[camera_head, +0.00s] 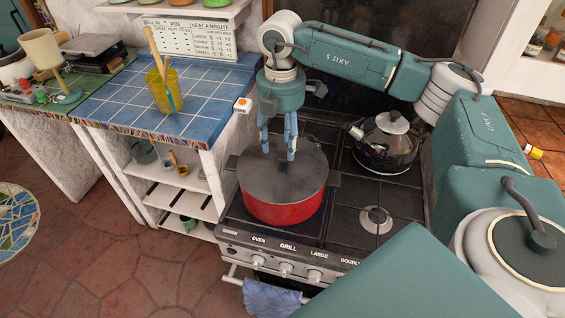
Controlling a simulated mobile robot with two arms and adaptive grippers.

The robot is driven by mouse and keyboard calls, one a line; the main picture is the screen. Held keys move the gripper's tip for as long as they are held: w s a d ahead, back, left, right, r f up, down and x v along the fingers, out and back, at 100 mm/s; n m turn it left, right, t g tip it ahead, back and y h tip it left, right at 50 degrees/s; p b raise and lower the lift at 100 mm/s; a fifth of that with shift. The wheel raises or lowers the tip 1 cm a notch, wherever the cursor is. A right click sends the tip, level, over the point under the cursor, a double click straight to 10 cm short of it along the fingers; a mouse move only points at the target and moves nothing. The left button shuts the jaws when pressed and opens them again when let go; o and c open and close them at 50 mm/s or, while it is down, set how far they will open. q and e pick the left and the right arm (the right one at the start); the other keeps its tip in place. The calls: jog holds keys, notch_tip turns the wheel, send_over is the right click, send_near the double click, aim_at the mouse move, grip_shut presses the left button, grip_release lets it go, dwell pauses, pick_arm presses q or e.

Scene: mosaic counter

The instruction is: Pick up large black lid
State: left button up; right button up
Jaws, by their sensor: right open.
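The large black lid (268,180) appears as a dark, flat top covering the red pot (284,212), which stands on the left side of the stove. My right gripper (278,154) comes down from above, fingers pointing downward over the far part of the lid. Its fingers are apart, and nothing shows between them. The lid's handle cannot be made out; the fingers may hide it. Whether the fingertips touch the lid cannot be told. My left gripper is not in view.
A kettle (386,146) stands at the stove's back right. The front right burner (376,219) is empty. Left of the stove, a blue tiled counter (118,103) holds a yellow cup (165,92) with utensils. A blue towel (270,298) hangs in front. My right arm spans the right side.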

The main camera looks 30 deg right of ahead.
aim_at(282, 155)
jog(key=f, duration=0.1)
jog(key=f+p, duration=0.1)
jog(key=f, duration=0.1)
jog(key=shift+s+f+p, duration=0.3)
jog(key=shift+p, duration=0.05)
jog(key=shift+w+f, duration=0.1)
jog(key=shift+f, duration=0.35)
grip_shut()
jog(key=shift+r, duration=0.15)
